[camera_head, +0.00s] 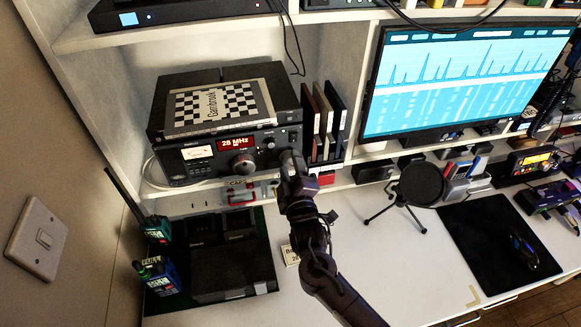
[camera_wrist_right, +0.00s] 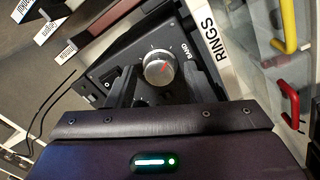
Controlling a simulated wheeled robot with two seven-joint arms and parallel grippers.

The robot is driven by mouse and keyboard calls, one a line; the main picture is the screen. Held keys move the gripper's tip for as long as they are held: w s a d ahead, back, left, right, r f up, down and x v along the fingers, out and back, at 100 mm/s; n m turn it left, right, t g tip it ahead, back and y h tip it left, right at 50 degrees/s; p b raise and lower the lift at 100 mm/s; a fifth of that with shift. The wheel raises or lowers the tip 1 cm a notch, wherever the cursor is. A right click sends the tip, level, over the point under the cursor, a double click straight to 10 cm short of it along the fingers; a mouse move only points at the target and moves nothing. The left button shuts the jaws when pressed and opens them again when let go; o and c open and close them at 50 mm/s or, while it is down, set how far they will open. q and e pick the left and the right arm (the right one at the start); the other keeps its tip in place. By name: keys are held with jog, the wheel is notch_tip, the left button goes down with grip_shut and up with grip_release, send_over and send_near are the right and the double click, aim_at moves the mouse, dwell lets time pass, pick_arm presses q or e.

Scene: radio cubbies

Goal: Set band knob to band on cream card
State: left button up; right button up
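The black radio (camera_head: 180,160) stands on a shelf at the left and its red display (camera_head: 236,143) reads 28 MHz. In the right wrist view the silver band knob (camera_wrist_right: 158,69), labelled BAND and with a red pointer line, sits between the fingertips of my right gripper (camera_wrist_right: 162,82). The fingers stand apart, with gaps showing beside the knob. In the head view my right gripper (camera_head: 290,160) is at the radio's right front and hides part of it. The cream card (camera_head: 290,255) lies on the desk, partly behind my arm; its writing is too small to read surely. My left gripper is not in view.
A chessboard-patterned book (camera_head: 215,104) lies on the radio. Dark books (camera_head: 322,120) stand close to its right. A RINGS label (camera_wrist_right: 214,38) and red and yellow handles show beside the gripper. A microphone (camera_head: 420,184) stands on the desk; handheld radios (camera_head: 157,228) are at the left.

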jog(key=shift+o, duration=0.2)
jog(key=shift+s, duration=0.1)
jog(key=s+d+b, duration=0.1)
jog(key=s, duration=0.6)
jog(key=shift+s+d+f, duration=0.15)
jog(key=shift+s+f, duration=0.05)
jog(key=shift+s, duration=0.05)
